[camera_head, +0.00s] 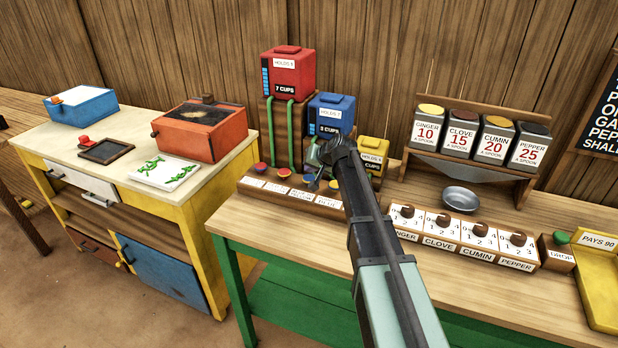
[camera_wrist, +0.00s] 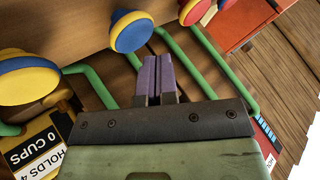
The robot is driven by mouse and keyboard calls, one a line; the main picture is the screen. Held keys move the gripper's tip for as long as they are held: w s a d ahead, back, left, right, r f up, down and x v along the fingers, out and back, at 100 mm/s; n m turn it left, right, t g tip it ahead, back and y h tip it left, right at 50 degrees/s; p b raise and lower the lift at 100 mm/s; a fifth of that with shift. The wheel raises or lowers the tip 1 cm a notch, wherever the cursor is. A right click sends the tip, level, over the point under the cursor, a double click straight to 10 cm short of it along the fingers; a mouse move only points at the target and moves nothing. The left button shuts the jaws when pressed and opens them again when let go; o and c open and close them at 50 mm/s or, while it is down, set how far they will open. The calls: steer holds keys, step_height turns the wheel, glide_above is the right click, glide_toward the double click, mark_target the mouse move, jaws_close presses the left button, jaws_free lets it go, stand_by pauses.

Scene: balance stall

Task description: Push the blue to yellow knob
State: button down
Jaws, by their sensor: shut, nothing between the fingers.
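A row of round knobs sits on a wooden strip below the tanks. One knob has a blue face and yellow rim (camera_wrist: 130,33); in the head view a blue-looking knob (camera_head: 308,178) stands just left of my gripper's tip. Another has a yellow face and blue rim (camera_wrist: 18,78). The blue tank (camera_head: 331,113) stands behind; the yellow tank (camera_head: 373,150), reading 0 cups, is partly hidden.
The red tank (camera_head: 288,72) reads 7 cups. Green pipes (camera_wrist: 180,50) run near my fingers. Spice dispensers (camera_head: 481,136), a metal bowl (camera_head: 460,199) and brown dials (camera_head: 443,220) lie to the right. A side table (camera_head: 60,148) stands left.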

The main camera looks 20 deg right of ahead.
mark_target(311, 176)
steer(key=shift+f, duration=0.1)
steer(key=shift+f+b, duration=0.35)
steer(key=shift+b, duration=0.05)
steer(key=shift+f+b, duration=0.8)
stand_by(0.8)
steer(key=shift+r, duration=0.1)
steer(key=shift+r+p, duration=1.15)
steer(key=shift+p, duration=0.05)
step_height(311, 176, up, 5)
steer(key=p, duration=0.5)
steer(key=shift+r, duration=0.1)
